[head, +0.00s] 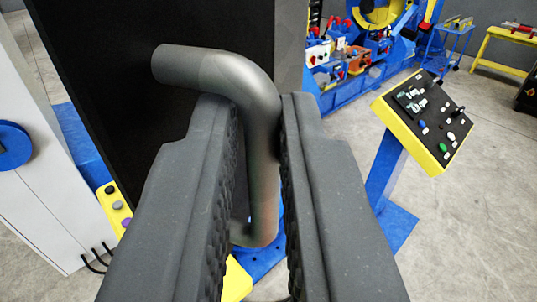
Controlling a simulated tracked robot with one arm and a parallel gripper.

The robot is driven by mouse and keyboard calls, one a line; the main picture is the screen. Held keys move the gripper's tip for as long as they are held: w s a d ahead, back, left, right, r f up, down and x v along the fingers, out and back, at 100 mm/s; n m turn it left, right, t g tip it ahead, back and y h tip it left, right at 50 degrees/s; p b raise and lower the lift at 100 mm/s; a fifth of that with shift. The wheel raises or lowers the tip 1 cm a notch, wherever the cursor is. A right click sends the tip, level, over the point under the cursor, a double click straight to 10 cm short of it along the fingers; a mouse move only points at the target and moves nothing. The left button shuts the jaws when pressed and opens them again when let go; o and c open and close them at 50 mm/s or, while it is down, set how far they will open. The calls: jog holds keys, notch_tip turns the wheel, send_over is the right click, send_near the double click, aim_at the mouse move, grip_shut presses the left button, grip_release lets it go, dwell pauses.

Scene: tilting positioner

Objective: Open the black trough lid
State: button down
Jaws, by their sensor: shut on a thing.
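The black trough lid (110,60) stands as a large dark panel at the upper left, steeply raised in the view. A grey bent bar handle (215,68) comes out from its face and curves down between my gripper's fingers. My gripper (262,125) is shut on this handle, with one dark textured finger on each side of it. The lower end of the handle shows between the fingers. The fingers hide part of the lid's lower right area.
A yellow-edged control panel (425,115) on a blue post (385,170) stands at the right. A white cabinet (40,190) with a blue disc stands at the left. Blue machinery (360,80) and a yellow bench (505,50) are at the back. Grey floor is clear at the right.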

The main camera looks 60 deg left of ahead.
jog(key=shift+s+a+r, duration=0.1)
jog(key=shift+a+r, duration=0.05)
jog(key=shift+a, duration=0.15)
jog(key=c, duration=1.5)
grip_release()
jog(key=shift+a, duration=0.15)
jog(key=shift+d, duration=0.4)
jog(key=v, duration=1.3)
